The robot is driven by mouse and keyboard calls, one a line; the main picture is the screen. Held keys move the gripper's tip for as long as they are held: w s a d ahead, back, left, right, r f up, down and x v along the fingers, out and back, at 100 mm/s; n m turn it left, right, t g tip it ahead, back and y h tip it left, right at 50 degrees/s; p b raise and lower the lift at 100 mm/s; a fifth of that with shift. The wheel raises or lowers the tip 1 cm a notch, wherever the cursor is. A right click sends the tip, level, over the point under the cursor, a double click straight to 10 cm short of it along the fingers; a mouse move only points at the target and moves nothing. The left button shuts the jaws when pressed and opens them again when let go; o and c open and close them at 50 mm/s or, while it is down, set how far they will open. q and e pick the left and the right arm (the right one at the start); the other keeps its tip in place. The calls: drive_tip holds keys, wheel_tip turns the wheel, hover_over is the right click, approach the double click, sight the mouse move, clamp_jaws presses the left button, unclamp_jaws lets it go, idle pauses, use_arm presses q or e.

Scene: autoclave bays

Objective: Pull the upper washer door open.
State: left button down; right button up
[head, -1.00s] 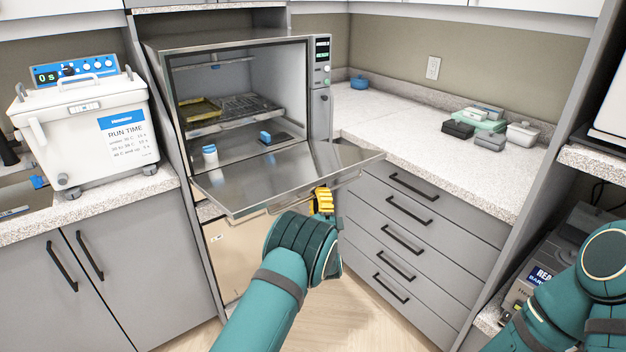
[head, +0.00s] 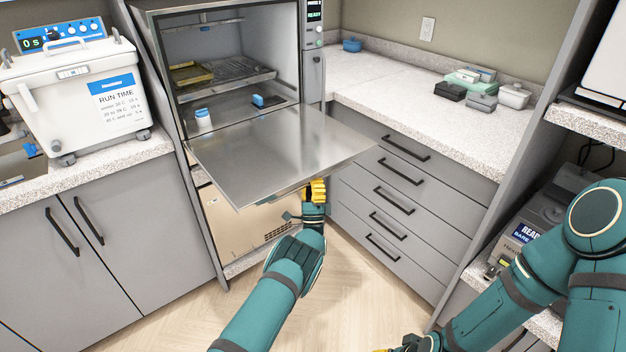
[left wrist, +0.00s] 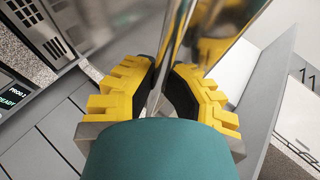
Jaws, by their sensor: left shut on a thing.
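The upper washer door (head: 285,152) is a flat steel panel hinged at its bottom edge. It is folded down and out, roughly level, and the chamber behind it (head: 230,50) is open to view. My left gripper (head: 316,190), with yellow fingers, is at the underside of the door's outer edge. In the left wrist view the yellow fingers (left wrist: 160,88) are closed on a shiny metal part of the door; I cannot tell handle from edge. My right gripper (head: 400,346) is at the bottom edge, mostly cut off.
Inside the chamber are racks (head: 235,72), a yellow tray (head: 190,73) and small blue-topped items. A beige lower panel (head: 240,225) is below the door. Grey drawers (head: 400,190) stand close on the right, cabinet doors (head: 75,250) on the left. Floor (head: 330,300) in front is clear.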

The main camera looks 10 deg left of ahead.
use_arm(q)
drive_tip(key=c, duration=1.2)
unclamp_jaws()
drive_tip(key=shift+a+r+y, duration=0.1)
drive_tip(key=shift+a+y, duration=0.15)
drive_tip(key=shift+y, duration=0.05)
drive_tip(key=shift+d, duration=0.1)
drive_tip(key=shift+s+d+f, duration=0.15)
drive_tip(key=shift+s+f, duration=0.1)
drive_tip(key=shift+f, duration=0.1)
drive_tip(key=v, duration=1.1)
drive_tip(key=shift+s, duration=0.15)
